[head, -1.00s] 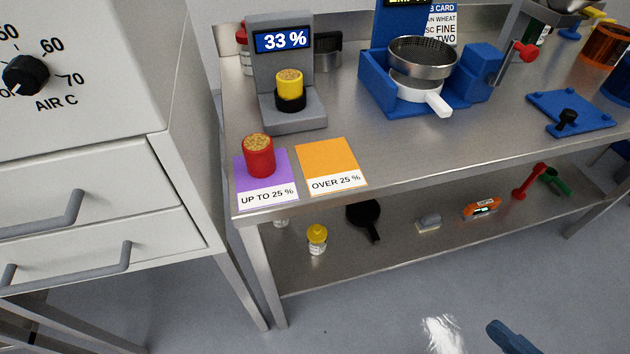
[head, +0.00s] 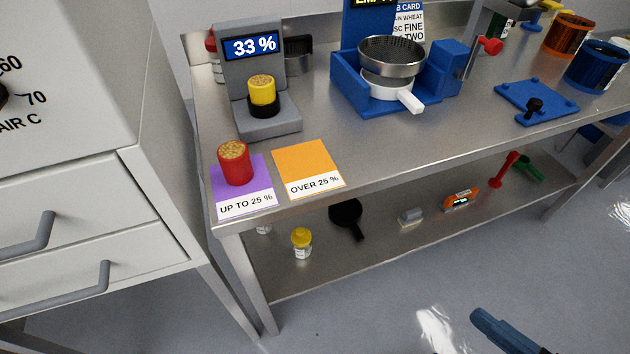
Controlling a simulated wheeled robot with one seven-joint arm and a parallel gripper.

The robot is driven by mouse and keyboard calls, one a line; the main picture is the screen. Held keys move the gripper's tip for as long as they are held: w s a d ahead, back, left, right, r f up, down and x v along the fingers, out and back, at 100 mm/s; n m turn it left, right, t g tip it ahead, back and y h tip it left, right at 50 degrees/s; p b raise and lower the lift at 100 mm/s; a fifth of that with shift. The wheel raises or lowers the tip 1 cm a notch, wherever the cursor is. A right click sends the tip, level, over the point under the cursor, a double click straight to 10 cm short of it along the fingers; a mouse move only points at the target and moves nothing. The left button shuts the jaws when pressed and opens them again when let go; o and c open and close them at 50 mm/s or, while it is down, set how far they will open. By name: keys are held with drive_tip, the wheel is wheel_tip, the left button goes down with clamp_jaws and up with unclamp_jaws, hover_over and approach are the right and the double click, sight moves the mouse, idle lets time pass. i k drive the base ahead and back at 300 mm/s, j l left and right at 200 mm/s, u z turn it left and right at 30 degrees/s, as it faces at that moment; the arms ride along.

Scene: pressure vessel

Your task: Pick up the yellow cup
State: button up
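The yellow cup (head: 262,90), filled with grain, stands upright in the black holder of a grey meter (head: 268,124) whose screen reads 33 %. A red cup (head: 235,164) with grain stands on the purple card (head: 228,203) marked UP TO 25 %. The orange card (head: 308,166) marked OVER 25 % is bare. A blue part of my arm or gripper (head: 497,328) shows at the bottom right edge, well away from the cup and below the table. Its fingers cannot be made out as open or shut.
A blue stand with a sieve (head: 390,58) and white-handled pan is right of the meter. A blue plate (head: 537,102) lies farther right. A white drawer cabinet (head: 75,190) stands at the left. The lower shelf (head: 385,240) holds several small items. Floor in front is clear.

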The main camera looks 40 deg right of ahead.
sight(262, 89)
drive_tip(key=i+l+u, duration=0.15)
drive_tip(key=l+u, duration=0.25)
drive_tip(key=l, duration=0.2)
drive_tip(key=i+l+u, duration=0.1)
drive_tip(key=l+u, duration=0.3)
drive_tip(key=l, duration=0.25)
drive_tip(key=l+u, duration=0.4)
drive_tip(key=l, duration=0.25)
